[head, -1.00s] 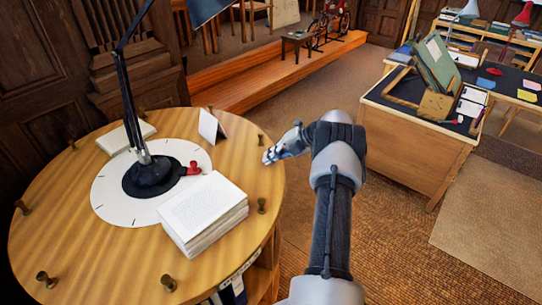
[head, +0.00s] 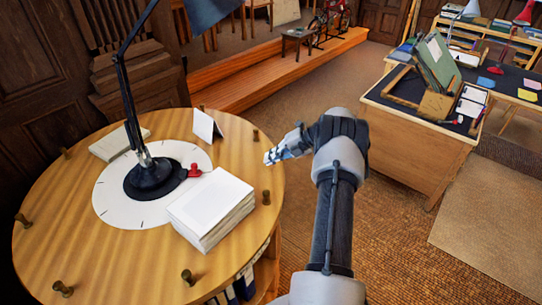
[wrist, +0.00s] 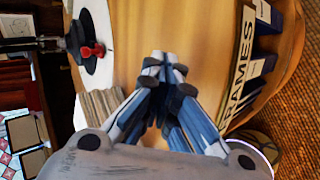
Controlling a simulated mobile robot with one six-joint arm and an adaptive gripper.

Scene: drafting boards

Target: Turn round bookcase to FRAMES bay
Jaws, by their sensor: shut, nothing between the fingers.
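The round bookcase (head: 110,225) has a wooden top with several brass pegs around its rim, such as a right-hand peg (head: 266,197) and a front peg (head: 188,276). My gripper (head: 270,157) is shut and empty at the right edge of the top, between two rim pegs. I cannot tell whether it touches a peg. In the wrist view my shut fingers (wrist: 165,62) lie over the wooden top (wrist: 195,25). A label reading FRAMES (wrist: 243,62) shows on the bookcase's side, right of my fingers, with blue binders (wrist: 262,62) beside it.
On the top stand a black lamp (head: 150,178) on a white dial (head: 112,205), a red clip (head: 195,170), a paper stack (head: 212,210), a folded card (head: 205,127) and a flat book (head: 115,145). A wooden desk (head: 415,140) stands right, across open floor.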

